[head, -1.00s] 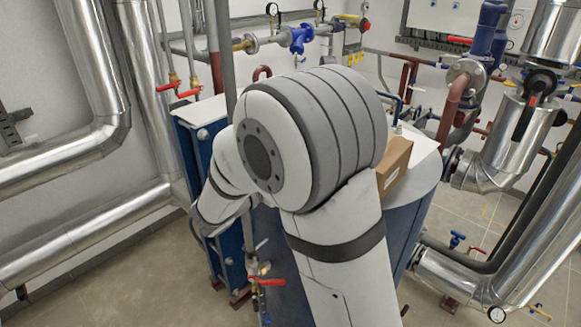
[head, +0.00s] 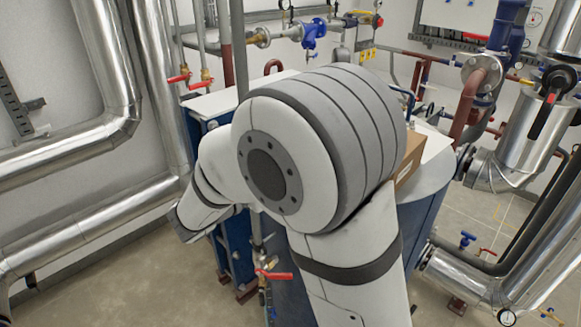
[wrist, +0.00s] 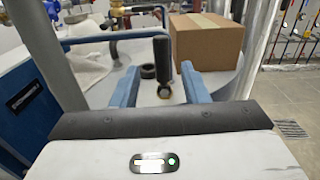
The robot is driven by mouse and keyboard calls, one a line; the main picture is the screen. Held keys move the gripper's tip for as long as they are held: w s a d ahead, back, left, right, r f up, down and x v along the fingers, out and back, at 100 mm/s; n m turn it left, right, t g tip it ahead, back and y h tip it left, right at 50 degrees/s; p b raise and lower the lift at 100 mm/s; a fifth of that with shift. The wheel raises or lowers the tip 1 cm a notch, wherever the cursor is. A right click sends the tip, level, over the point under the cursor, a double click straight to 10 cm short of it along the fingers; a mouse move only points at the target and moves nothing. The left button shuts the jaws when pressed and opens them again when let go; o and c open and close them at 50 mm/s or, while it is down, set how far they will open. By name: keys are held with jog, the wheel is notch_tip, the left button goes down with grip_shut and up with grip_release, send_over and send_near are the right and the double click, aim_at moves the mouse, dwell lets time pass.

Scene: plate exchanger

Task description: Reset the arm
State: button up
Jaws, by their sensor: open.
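My gripper (wrist: 160,80) shows in the wrist view with its two blue fingers apart. Nothing is clearly held between them. A black upright cylindrical thing (wrist: 162,62) and a dark ring (wrist: 149,71) appear between and beyond the fingers, on a white top; I cannot tell their exact distance. In the head view my arm bends over the blue unit and its forearm points down to the left. The gripper itself is not visible there.
A cardboard box (wrist: 200,43) stands on the white top (head: 436,148) of the blue unit; it also shows in the head view (head: 411,158), partly behind my arm. Silver pipes (head: 90,235) run at left, and red-handled valves (head: 180,78) stand behind. Thick insulated pipes (head: 530,130) fill the right.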

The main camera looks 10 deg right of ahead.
jog(key=shift+v, duration=0.85)
jog(key=shift+d, duration=0.1)
jog(key=s+d+f+m+g+y+b, duration=0.2)
jog(key=s+d+f+m+g+y, duration=0.35)
jog(key=s+d+m+g, duration=0.45)
jog(key=s+a+f+m+t+y+b, duration=0.2)
jog(key=s+m+y, duration=0.7)
jog(key=m, duration=0.6)
jog(key=shift+s+f+t, duration=0.5)
jog(key=shift+f+t, duration=0.3)
jog(key=shift+f, duration=0.2)
